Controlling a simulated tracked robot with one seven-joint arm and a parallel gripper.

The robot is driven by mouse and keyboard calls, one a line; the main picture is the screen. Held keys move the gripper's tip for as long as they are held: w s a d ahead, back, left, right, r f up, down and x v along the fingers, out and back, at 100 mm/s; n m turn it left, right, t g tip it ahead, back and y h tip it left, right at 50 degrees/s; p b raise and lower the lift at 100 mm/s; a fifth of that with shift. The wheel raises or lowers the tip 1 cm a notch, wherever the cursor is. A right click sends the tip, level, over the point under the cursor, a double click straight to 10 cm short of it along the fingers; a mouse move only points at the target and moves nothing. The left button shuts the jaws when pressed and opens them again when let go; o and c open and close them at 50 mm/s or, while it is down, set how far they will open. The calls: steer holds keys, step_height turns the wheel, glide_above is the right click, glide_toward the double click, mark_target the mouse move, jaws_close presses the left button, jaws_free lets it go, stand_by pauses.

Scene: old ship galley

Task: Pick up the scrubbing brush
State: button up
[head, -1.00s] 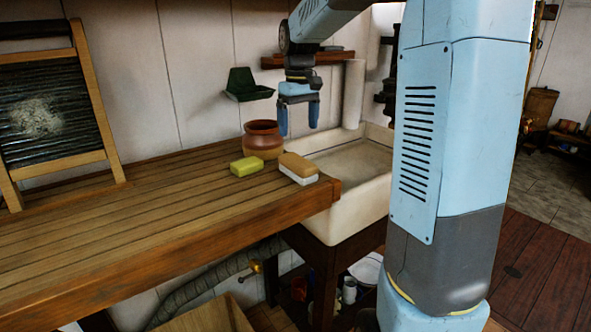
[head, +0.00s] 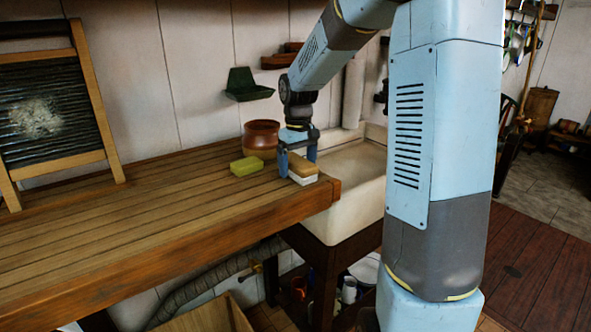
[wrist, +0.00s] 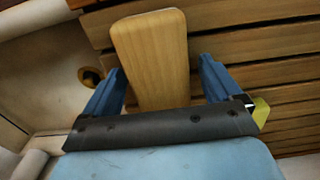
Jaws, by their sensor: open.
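The scrubbing brush (head: 303,171) has a tan wooden back and pale bristles underneath. It lies bristles down on the wooden counter, near the right end by the sink. My gripper (head: 298,165) is low over it, pointing down with its fingers spread. In the wrist view the brush's wooden back (wrist: 152,58) extends between the two blue fingers of my gripper (wrist: 160,85), with a gap visible on each side. The far part of the brush is hidden by the gripper body there.
A yellow-green sponge or soap block (head: 246,166) lies left of the brush. A brown clay pot (head: 261,137) stands just behind. The stone sink (head: 352,190) is to the right. A washboard (head: 55,110) leans at the left. The counter's middle (head: 150,200) is clear.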

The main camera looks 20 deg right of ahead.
mark_target(298, 161)
steer(key=shift+f, duration=0.3)
steer(key=shift+c, duration=0.2)
steer(key=c, duration=1.2)
steer(key=shift+r, duration=0.6)
steer(key=r, duration=0.2)
steer(key=shift+s+r, duration=0.2)
steer(key=shift+r, duration=0.1)
steer(key=s+r, duration=0.2)
steer(key=r, duration=0.1)
steer(key=s+r, duration=0.2)
steer(key=s, duration=0.1)
steer(key=shift+s+a+r, duration=0.1)
steer(key=shift+r, duration=0.3)
steer(key=s+r, duration=0.3)
steer(key=s, duration=0.5)
steer(key=shift+s+r, duration=0.25)
